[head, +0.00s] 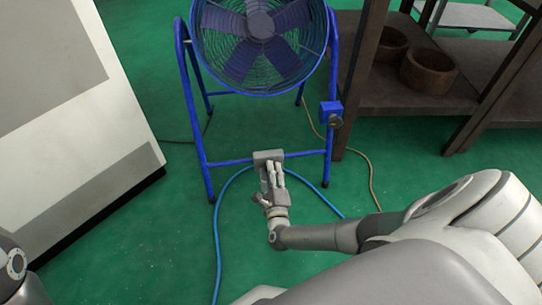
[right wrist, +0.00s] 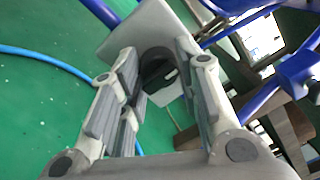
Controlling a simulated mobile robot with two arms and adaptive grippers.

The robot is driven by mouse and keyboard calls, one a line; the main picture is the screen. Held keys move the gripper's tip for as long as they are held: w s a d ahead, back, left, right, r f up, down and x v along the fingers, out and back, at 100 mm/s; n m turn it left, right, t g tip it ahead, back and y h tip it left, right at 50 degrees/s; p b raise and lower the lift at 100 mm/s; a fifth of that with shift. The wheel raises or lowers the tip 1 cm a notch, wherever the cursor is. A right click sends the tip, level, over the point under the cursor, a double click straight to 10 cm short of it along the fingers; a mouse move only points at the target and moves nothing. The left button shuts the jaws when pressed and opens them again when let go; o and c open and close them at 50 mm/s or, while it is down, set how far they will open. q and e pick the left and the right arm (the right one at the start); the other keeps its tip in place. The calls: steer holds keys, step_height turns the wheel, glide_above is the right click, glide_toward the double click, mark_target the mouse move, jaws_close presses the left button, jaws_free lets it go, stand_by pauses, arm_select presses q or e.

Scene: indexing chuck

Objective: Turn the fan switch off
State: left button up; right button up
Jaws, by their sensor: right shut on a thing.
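The blue fan (head: 258,25) stands at the top of the head view on a blue tubular frame. A grey switch box (head: 268,157) sits on the frame's low crossbar. In the right wrist view, the box's grey plate (right wrist: 125,32) carries a dark round knob (right wrist: 156,66). My right gripper (head: 270,168) reaches the box from the front. In the right wrist view, its fingers (right wrist: 157,85) stand on both sides of the knob and are shut on it. The fingers partly hide the knob, and its setting cannot be read. My left gripper is not in view.
A blue box with a dark knob (head: 331,114) sits on the frame's right leg. A blue cable (head: 217,235) curves over the green floor. A brown shelf (head: 385,90) with wooden bowls (head: 429,72) stands right. A pale cabinet (head: 75,120) stands left.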

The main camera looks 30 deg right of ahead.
steer(key=shift+f, duration=0.1)
steer(key=o, duration=1)
steer(key=v, duration=0.7)
steer(key=shift+s+a, duration=0.1)
steer(key=shift+s, duration=0.15)
